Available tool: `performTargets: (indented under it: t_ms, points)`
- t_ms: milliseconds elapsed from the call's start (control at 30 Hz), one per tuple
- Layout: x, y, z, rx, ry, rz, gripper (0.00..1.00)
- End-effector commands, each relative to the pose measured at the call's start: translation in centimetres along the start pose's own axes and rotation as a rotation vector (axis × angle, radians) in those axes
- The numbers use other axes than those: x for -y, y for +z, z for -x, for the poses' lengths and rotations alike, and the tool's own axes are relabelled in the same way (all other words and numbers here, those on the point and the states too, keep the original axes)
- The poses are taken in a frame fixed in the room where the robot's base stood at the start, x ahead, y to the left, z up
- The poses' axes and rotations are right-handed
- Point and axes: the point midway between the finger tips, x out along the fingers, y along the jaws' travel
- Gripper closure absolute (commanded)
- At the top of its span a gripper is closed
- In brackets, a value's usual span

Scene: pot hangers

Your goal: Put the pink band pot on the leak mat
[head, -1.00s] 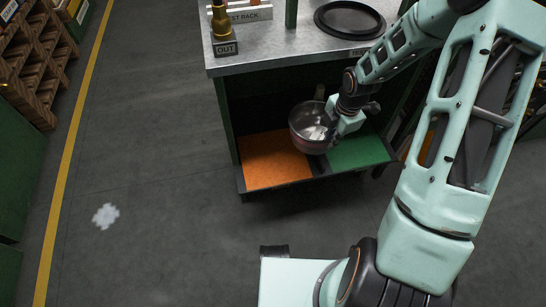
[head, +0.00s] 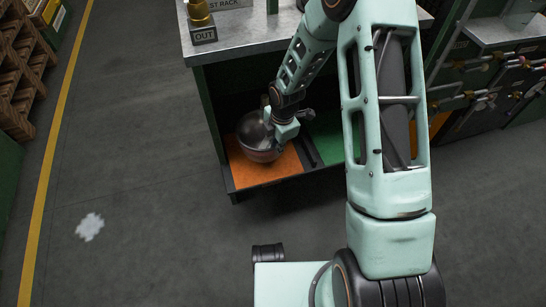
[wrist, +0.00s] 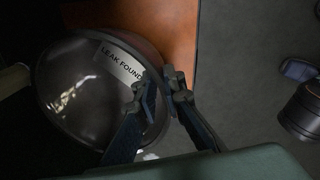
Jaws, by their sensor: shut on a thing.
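The pot (head: 255,145) is a dark, shiny round vessel with a faint pinkish band low on its side. In the head view it is over the orange mat (head: 287,164) in the left half of the cabinet's low shelf. My gripper (wrist: 163,82) is shut on the pot's rim at its right side, and the pot fills the left of the wrist view (wrist: 75,95). A white label reading "LEAK FOUND" (wrist: 121,62) shows within the pot's outline; I cannot tell what it is fixed to. Whether the pot's base touches the mat is hidden.
A green mat (head: 328,138) covers the shelf's right half, past a dark divider (head: 308,150). The metal worktop (head: 240,42) overhangs the shelf, with an "OUT" sign (head: 204,36) at its front left corner. The floor to the left is open.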

Motion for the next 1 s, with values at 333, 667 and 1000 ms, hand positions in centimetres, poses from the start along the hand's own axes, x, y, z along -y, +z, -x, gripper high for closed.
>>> performTargets:
  t_ms: [333,667,1000]
  points:
    - [-0.3,-1.0,-3.0,0.001,0.003,-0.001,1.0]
    - [-0.2,-0.9,-4.3,0.001,0.005,-0.001,1.0]
    - [0.1,-0.9,-4.6,0.0,0.0,-0.001,0.74]
